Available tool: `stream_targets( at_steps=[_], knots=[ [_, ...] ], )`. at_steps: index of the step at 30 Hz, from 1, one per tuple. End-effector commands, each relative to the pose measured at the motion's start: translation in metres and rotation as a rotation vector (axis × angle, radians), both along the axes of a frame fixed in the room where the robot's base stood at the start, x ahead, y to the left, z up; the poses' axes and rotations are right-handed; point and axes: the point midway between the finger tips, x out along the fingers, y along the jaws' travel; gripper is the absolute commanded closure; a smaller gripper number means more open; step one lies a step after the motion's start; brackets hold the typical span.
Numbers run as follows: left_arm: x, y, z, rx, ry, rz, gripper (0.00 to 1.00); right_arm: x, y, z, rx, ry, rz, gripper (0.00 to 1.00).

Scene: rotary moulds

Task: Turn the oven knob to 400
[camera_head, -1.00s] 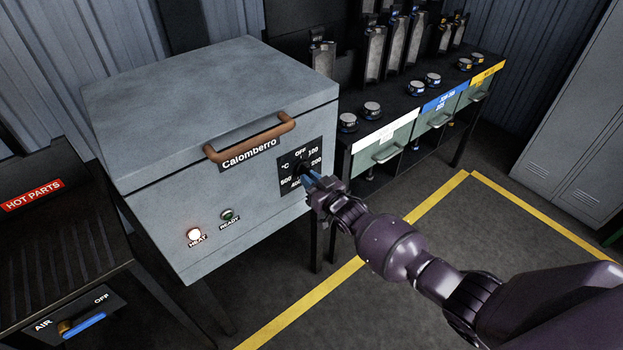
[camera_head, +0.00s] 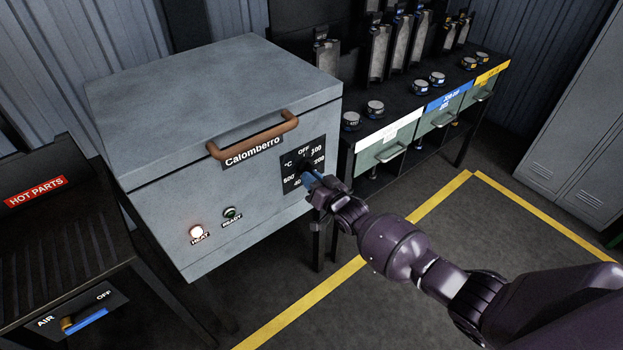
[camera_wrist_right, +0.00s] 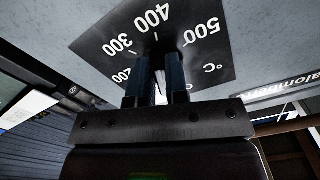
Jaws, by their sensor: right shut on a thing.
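The oven (camera_head: 235,190) is a grey box with a copper-coloured handle, labelled Calomberro. Its black dial plate (camera_head: 290,181) on the front is marked OFF, 100, 200, 400, 500 and °C; it also shows in the right wrist view (camera_wrist_right: 112,52) with 300, 400 and 500. My right gripper (camera_head: 313,177) is at the dial, its blue fingers shut on the oven knob. In the right wrist view the fingers (camera_wrist_right: 157,80) reach the dark knob (camera_wrist_right: 163,45) just below the 400 mark. They hide most of the knob, so its pointer cannot be read. My left gripper is out of view.
The HEAT lamp (camera_head: 196,232) glows; the READY lamp (camera_head: 231,213) looks dark green. A HOT PARTS rack (camera_head: 60,225) with an AIR switch stands at left. A bench (camera_head: 400,115) with moulds, round pucks and drawers stands right of the oven. Yellow-lined floor (camera_head: 430,210) lies in front.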

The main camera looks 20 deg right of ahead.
Motion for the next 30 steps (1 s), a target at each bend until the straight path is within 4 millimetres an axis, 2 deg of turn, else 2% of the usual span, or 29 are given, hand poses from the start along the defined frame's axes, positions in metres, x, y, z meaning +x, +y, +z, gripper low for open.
stream_targets(
  at_steps=[2, 3, 8, 16, 20, 23, 30],
  knots=[
    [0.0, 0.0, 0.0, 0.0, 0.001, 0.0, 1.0, 0.0, 0.0, 0.0, -0.001, 0.001, -0.001, 1.0],
    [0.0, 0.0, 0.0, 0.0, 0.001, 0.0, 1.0, 0.0, 0.0, 0.0, -0.001, 0.001, -0.001, 0.84],
    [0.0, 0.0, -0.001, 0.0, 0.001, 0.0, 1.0, 0.0, 0.0, 0.0, -0.001, 0.0, 0.0, 0.6],
    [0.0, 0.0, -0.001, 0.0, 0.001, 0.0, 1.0, 0.0, 0.0, 0.0, -0.001, 0.0, 0.0, 0.6],
    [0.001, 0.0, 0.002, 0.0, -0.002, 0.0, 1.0, -0.007, -0.003, 0.0, -0.001, 0.0, -0.001, 0.6],
    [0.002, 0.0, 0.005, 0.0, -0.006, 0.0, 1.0, -0.018, -0.007, 0.001, -0.001, 0.0, -0.001, 0.6],
    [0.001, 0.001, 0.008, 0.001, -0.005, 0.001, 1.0, -0.057, -0.021, 0.002, -0.001, 0.0, -0.001, 0.6]
  ],
)
